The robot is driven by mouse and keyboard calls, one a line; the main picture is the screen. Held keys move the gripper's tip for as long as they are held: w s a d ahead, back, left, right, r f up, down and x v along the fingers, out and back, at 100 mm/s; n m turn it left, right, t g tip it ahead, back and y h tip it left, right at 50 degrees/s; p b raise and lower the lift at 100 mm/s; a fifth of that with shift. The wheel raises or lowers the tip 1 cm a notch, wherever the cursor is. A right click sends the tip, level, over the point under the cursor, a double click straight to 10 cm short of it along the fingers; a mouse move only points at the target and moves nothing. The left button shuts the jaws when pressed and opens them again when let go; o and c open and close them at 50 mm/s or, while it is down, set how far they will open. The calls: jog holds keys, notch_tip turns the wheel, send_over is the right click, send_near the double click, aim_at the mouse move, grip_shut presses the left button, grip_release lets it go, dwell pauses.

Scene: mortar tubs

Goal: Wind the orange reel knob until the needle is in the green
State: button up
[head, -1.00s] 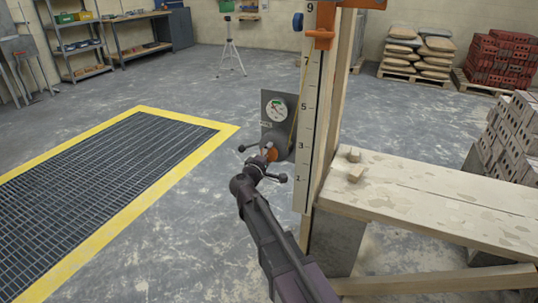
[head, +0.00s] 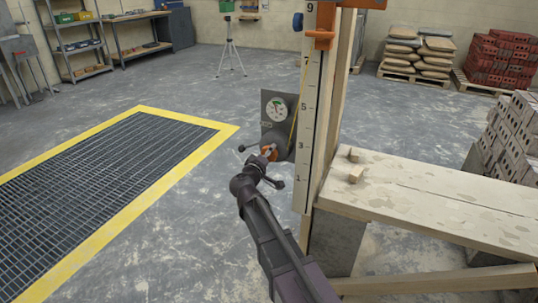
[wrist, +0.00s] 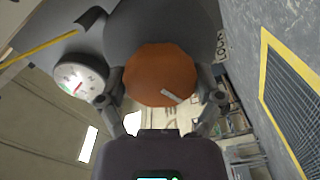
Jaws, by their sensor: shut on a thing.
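The orange reel knob (wrist: 160,74) fills the middle of the wrist view, with a pale mark near its lower edge. It sits on a dark round reel, and a little orange shows in the head view (head: 271,150). My gripper (wrist: 162,85) is shut on the knob, one finger on each side. The round white gauge (head: 276,108) is on a grey plate above the knob. It also shows in the wrist view (wrist: 81,80), with a green patch and a red needle. The dial is too small to tell whether the needle lies in the green.
A numbered white upright board (head: 311,120) stands just right of the reel. A wooden plank bench (head: 430,200) is to its right. A yellow-edged floor grate (head: 110,185) lies left, with open concrete floor between.

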jog(key=o, duration=0.9)
jog(key=shift+v, duration=5.95)
